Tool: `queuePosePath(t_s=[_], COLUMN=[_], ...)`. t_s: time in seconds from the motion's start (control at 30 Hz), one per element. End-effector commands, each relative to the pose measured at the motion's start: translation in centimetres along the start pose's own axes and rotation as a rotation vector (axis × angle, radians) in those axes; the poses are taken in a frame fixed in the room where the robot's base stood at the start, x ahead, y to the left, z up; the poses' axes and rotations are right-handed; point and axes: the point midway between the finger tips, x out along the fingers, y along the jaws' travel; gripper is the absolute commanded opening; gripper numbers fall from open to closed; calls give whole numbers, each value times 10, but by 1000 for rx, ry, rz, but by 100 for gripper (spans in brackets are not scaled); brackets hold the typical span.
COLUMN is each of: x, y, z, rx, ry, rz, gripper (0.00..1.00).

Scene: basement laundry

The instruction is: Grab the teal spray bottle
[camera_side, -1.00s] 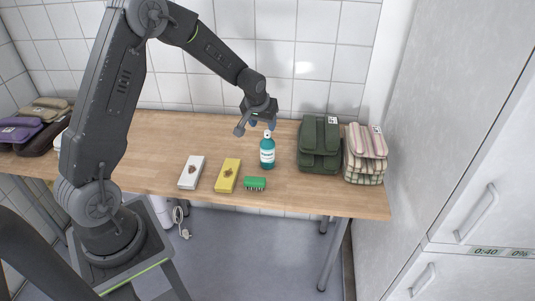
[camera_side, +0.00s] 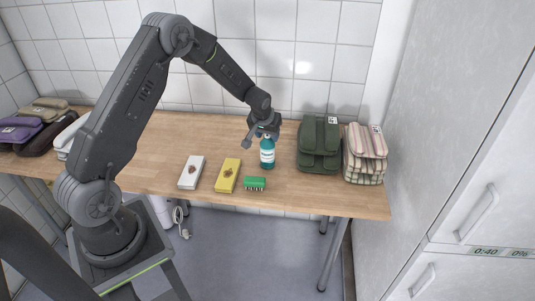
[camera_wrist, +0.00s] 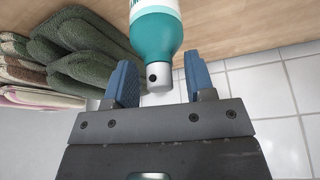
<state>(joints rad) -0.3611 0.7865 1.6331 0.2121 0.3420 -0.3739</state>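The teal spray bottle (camera_side: 267,155) stands upright on the wooden table, with a white label on its front. My gripper (camera_side: 263,133) is over the bottle's top and hides its cap in the side view. In the wrist view, the bottle (camera_wrist: 159,32) has its grey-white cap pointing toward my gripper (camera_wrist: 160,75). The gripper is open and holds nothing.
A green brush (camera_side: 255,183), a yellow box (camera_side: 228,175) and a white box (camera_side: 191,172) lie in front and left of the bottle. Folded green towels (camera_side: 319,146) and striped towels (camera_side: 365,154) stand to the right. A tiled wall (camera_side: 320,60) is behind the table.

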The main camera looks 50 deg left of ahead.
Motion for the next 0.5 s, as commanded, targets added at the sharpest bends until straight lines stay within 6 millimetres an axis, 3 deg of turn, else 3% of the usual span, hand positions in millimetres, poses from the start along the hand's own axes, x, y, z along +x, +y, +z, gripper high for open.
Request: queuePosePath(t_s=[0.07, 0.5], x=[0, 0], y=[0, 0], z=[0, 0], rx=[0, 0], ry=[0, -1], rz=[0, 0], gripper=[42, 0])
